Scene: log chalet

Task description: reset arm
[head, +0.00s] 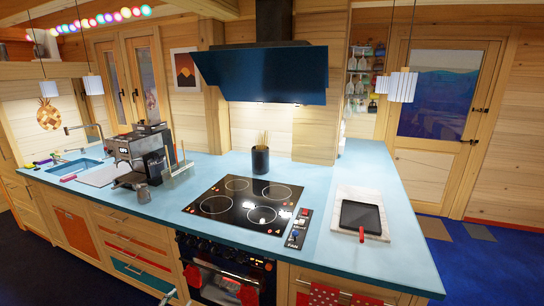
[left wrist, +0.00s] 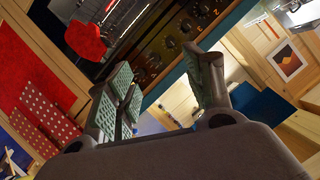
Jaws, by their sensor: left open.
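My left gripper (left wrist: 165,88) shows only in the left wrist view. Its two green-grey padded fingers are spread wide apart, and nothing is between them. The view is strongly tilted, with the oven front (left wrist: 165,50) and its knobs beyond the fingers. The gripper looks clear of the oven, though the exact distance cannot be told. Neither of my arms shows in the head view, and my right gripper is in neither view.
A blue counter (head: 330,250) runs across the front, holding a black cooktop (head: 245,203), a coffee machine (head: 140,150), a utensil pot (head: 260,160) and a white board (head: 345,198) with a black pan (head: 360,215). A red dotted cloth (head: 323,294) hangs below. Blue floor (head: 490,270) lies open at right.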

